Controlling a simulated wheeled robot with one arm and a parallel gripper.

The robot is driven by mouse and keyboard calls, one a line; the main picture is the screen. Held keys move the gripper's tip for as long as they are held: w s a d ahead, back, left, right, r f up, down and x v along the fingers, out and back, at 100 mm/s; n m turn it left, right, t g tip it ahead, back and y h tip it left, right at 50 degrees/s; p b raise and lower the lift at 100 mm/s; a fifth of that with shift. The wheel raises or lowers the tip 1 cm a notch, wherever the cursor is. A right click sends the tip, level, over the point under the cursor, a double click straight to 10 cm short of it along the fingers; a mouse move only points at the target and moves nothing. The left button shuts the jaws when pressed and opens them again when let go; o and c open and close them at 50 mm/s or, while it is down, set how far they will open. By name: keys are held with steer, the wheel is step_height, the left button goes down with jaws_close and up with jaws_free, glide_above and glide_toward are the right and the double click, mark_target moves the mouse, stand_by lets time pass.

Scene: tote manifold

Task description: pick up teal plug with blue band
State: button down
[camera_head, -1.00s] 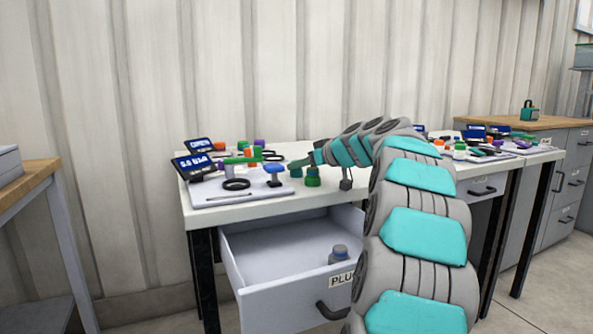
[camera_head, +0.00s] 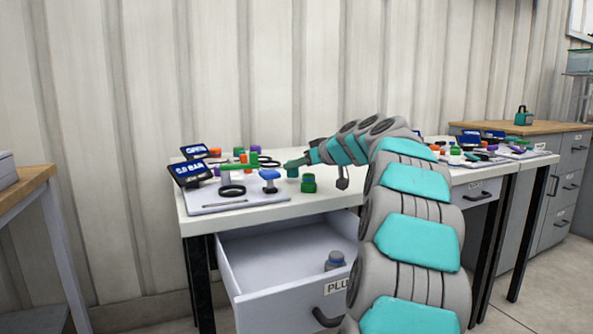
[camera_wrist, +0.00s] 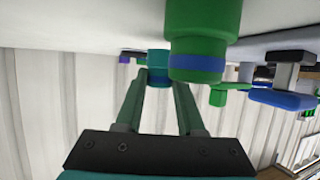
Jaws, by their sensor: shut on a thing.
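The teal plug with a blue band (camera_wrist: 158,68) is between my fingertips in the wrist view, close to the white table top. In the head view it is a small teal-green shape (camera_head: 292,172) under the fingertips. My gripper (camera_wrist: 158,80) is shut on it; in the head view the gripper (camera_head: 293,163) reaches in from the right. Whether the plug touches the table is unclear. A larger green plug with a blue band (camera_wrist: 205,45) stands beside it, nearer the wrist camera; it also shows in the head view (camera_head: 308,185).
An open drawer (camera_head: 262,276) below the table holds a grey plug (camera_head: 335,261). A green tee-shaped fitting, a blue-topped part (camera_head: 269,175), a black ring (camera_head: 232,190) and display panels (camera_head: 191,172) crowd the table's left. A second cluttered table stands right.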

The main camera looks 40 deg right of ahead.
steer(key=shift+r, duration=0.9)
steer(key=s+d, duration=0.2)
steer(key=s, duration=0.5)
steer(key=s+d+r, duration=0.1)
steer(key=s+d, duration=0.1)
steer(key=s, duration=0.6)
steer(key=shift+s+d+r+b, duration=0.15)
steer(key=shift+d+r+b, duration=0.15)
steer(key=shift+b, duration=0.1)
